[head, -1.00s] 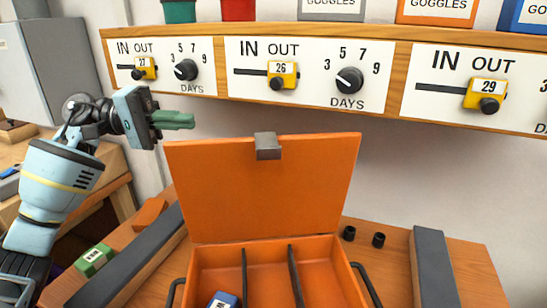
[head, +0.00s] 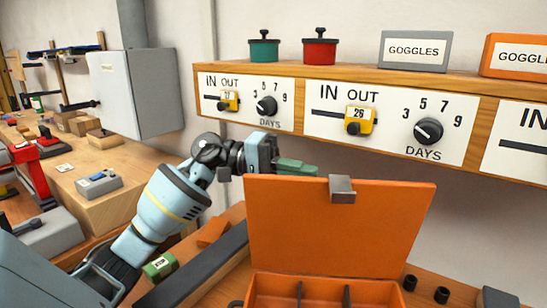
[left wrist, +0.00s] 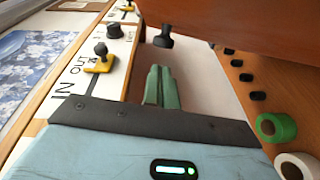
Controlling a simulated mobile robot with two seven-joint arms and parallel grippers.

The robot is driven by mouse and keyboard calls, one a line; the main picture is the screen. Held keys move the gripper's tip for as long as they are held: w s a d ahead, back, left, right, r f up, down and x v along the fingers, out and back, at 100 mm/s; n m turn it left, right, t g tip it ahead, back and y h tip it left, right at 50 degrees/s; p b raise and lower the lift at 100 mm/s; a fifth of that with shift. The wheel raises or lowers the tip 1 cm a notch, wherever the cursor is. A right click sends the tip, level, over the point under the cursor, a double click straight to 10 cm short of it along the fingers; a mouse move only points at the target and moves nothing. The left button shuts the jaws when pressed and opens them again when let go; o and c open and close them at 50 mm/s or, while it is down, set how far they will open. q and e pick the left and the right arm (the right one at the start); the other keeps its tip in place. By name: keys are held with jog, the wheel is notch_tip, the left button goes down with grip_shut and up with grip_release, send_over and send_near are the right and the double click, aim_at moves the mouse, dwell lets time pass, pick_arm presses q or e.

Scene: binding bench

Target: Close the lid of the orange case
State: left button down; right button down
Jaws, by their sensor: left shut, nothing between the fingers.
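The orange case (head: 372,293) stands on the bench with its lid (head: 335,235) raised upright. A grey latch (head: 341,189) sits at the middle of the lid's top edge. My left gripper (head: 312,170) has green fingers and is shut and empty. In the head view it is at the lid's upper left edge, and its fingertips appear just behind that edge. In the left wrist view the shut fingers (left wrist: 163,88) point toward the wall, and the orange lid (left wrist: 260,25) fills the upper right. I cannot tell whether they touch. My right gripper is not in view.
A shelf panel with sliders and dials (head: 375,125) runs along the wall above the lid. A dark grey bar (head: 195,272) and a green block (head: 160,266) lie left of the case. Small black cylinders (head: 442,295) stand at its right. A grey cabinet (head: 135,92) is at the left.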

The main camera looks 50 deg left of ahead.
aim_at(308, 186)
pick_arm(q)
jog(key=shift+s+d+f+p, duration=0.1)
jog(key=shift+s+d+p, duration=0.2)
jog(key=shift+d, duration=0.35)
jog(key=shift+s+d+p, duration=0.2)
jog(key=shift+s+d, duration=0.1)
jog(key=shift+d, duration=0.3)
jog(key=shift+s+d, duration=0.35)
jog(key=shift+s, duration=0.15)
jog(key=shift+s+d+f, duration=0.15)
jog(key=shift+f, duration=0.05)
jog(key=shift+d, duration=0.15)
